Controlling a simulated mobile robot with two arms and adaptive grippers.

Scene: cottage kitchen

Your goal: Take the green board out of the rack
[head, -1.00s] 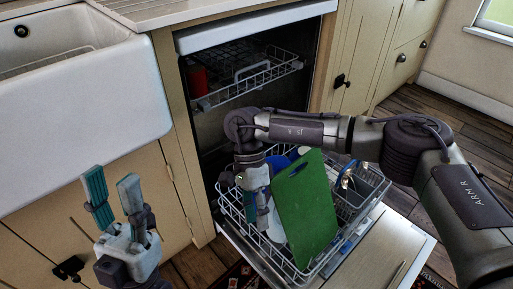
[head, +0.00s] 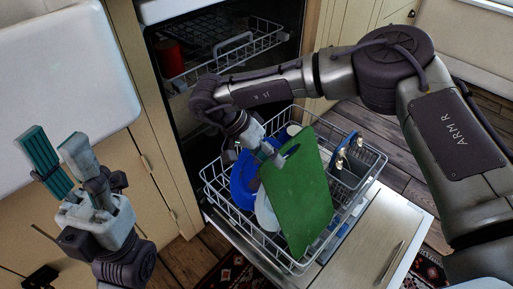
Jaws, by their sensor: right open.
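The green board (head: 302,200) stands tilted in the lower dishwasher rack (head: 222,203), with a dark slot near its top left corner. My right gripper (head: 275,155) is open at the board's upper left edge, close to that slot. Whether its fingers touch the board or straddle its edge I cannot tell, as they are small and partly hidden. My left gripper (head: 62,162) is open and empty in front of the cabinet at the left, well away from the rack.
A blue plate (head: 241,182) and a white plate (head: 266,212) stand left of the board. A cutlery basket (head: 347,172) is at its right. The upper rack (head: 240,48) holds a red cup (head: 170,57). The open dishwasher door (head: 370,235) lies under the lower rack.

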